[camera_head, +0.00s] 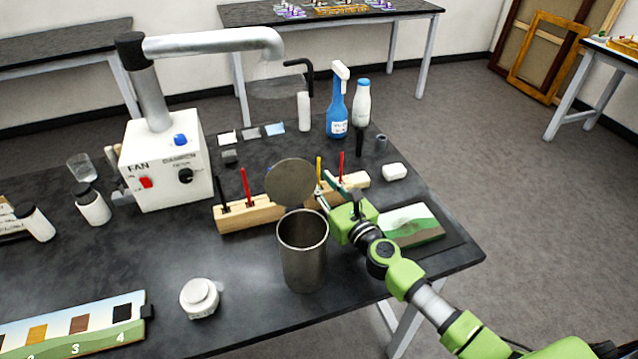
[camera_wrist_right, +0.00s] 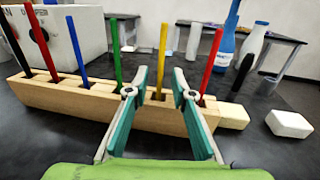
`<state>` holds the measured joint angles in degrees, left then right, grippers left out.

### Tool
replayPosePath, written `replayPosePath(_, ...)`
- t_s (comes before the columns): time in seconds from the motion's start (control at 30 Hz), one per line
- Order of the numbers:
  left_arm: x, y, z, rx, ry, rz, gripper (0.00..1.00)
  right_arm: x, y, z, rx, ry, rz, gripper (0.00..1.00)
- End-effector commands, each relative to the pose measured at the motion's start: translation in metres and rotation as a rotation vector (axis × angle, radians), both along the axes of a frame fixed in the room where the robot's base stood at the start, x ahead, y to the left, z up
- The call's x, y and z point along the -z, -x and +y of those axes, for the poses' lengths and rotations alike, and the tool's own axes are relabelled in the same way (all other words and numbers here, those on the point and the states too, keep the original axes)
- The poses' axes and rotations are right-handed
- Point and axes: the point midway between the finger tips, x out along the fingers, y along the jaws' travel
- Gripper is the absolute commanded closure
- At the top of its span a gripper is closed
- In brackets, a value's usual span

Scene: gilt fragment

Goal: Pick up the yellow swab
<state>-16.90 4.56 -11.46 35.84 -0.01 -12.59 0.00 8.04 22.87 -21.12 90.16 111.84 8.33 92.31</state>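The yellow swab (camera_wrist_right: 162,58) stands upright in a long wooden block (camera_wrist_right: 70,101). In the wrist view the yellow swab lies between the fingertips, with a gap on each side; contact is not visible. In the head view the right gripper (camera_head: 329,190) is at the right part of the block. My left gripper is not in view.
Red (camera_wrist_right: 212,58), green (camera_wrist_right: 117,52) and blue (camera_wrist_right: 76,52) swabs stand in the same block. A steel canister (camera_head: 302,262) with a raised lid (camera_head: 291,183) stands in front. A white block (camera_head: 395,172), spray bottle (camera_head: 337,105) and painted panel (camera_head: 410,226) are nearby.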

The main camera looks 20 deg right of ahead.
Motion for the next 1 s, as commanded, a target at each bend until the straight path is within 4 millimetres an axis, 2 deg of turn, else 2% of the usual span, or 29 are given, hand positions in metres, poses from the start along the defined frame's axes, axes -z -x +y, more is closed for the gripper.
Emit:
replayPosePath(0.17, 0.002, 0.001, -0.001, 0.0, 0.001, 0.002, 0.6, 0.0, -0.018, 0.003, 0.001, 0.0, 0.0, 0.77)
replayPosePath(0.4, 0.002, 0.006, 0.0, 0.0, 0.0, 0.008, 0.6, 0.001, -0.019, 0.004, 0.0, 0.0, 0.001, 0.77)
replayPosePath(0.43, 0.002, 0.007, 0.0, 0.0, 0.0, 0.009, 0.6, 0.001, -0.019, 0.004, 0.0, 0.0, 0.001, 0.8)
replayPosePath(0.53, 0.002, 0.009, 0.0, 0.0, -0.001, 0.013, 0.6, 0.001, -0.019, 0.004, 0.0, 0.0, 0.001, 0.97)
replayPosePath(0.57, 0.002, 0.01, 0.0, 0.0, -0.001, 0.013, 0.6, 0.001, -0.019, 0.004, 0.0, 0.0, 0.001, 1.0)
replayPosePath(0.87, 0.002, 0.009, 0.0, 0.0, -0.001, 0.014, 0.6, 0.001, -0.019, 0.004, 0.0, 0.0, 0.001, 1.0)
replayPosePath(1.0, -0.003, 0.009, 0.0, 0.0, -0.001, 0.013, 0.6, -0.007, -0.019, 0.003, 0.0, 0.0, 0.0, 1.0)
